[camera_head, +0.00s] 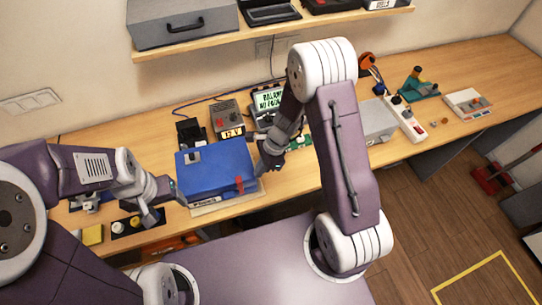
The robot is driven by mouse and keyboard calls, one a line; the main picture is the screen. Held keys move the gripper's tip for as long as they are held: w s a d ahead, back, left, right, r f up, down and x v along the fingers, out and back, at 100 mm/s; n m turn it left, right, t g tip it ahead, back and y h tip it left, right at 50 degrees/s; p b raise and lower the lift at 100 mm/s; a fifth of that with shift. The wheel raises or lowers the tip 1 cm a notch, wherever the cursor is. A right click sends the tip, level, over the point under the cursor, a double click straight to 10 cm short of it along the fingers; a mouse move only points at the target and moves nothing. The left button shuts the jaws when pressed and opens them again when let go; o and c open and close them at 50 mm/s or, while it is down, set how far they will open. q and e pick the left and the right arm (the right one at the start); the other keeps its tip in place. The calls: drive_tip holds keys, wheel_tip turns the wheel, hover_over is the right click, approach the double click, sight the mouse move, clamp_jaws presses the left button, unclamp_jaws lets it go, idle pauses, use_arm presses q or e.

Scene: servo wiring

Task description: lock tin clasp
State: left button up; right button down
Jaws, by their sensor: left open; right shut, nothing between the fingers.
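The blue tin (216,167) lies on the bench with its lid down. A red clasp (239,184) shows on its front face near the right end; I cannot tell whether it is latched. My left gripper (165,200) is open and empty, close to the tin's left front corner. My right gripper (268,160) is shut with nothing in it, just beside the tin's right side. Whether it touches the tin is not clear.
A grey box (376,122) and a white power strip (405,119) lie to the right. A yellow block (92,235) sits at left. A shelf (270,33) hangs above.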

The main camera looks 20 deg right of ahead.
drive_tip(key=shift+d+v, duration=0.3)
drive_tip(key=shift+v, duration=4.65)
use_arm(q)
wheel_tip(320, 180, down, 12)
drive_tip(key=b, duration=1.2)
drive_tip(key=shift+d+r, duration=0.15)
drive_tip(key=shift+d, duration=0.05)
use_arm(e)
drive_tip(key=s+d+f+n+h, duration=0.2)
drive_tip(key=s+f+n, duration=0.2)
drive_tip(key=n, duration=0.5)
drive_tip(key=s+d+f+n+t+h, duration=0.1)
drive_tip(key=s+d+f+n+h, duration=0.1)
drive_tip(key=s+f+n, duration=0.3)
drive_tip(key=n, duration=0.3)
drive_tip(key=shift+d+f+n, duration=0.15)
drive_tip(key=shift+d+n, duration=0.25)
